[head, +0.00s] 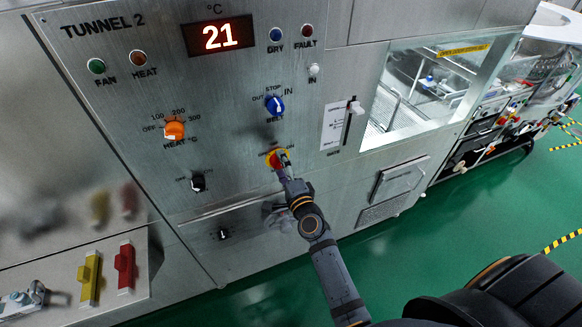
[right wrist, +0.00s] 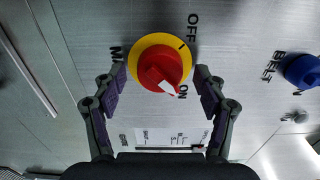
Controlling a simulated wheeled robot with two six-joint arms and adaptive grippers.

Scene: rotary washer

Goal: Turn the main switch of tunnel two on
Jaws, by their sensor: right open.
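The main switch (head: 274,157) of the TUNNEL 2 panel is a red knob on a yellow ring. In the right wrist view the red knob (right wrist: 160,70) fills the middle, with OFF printed above right and ON at lower right. The white mark on the knob lies at its lower right, towards ON. My right gripper (head: 283,160) is at the switch, partly covering it in the head view. In the wrist view my right gripper (right wrist: 160,74) is open, one finger on each side of the knob. Contact with the knob cannot be told. My left gripper is not in view.
A blue belt knob (head: 275,104) sits above the switch, an orange heat knob (head: 173,130) to the left, and a black knob (head: 198,181) at lower left. A red display (head: 219,36) reads 21. Green floor (head: 480,190) is open at right.

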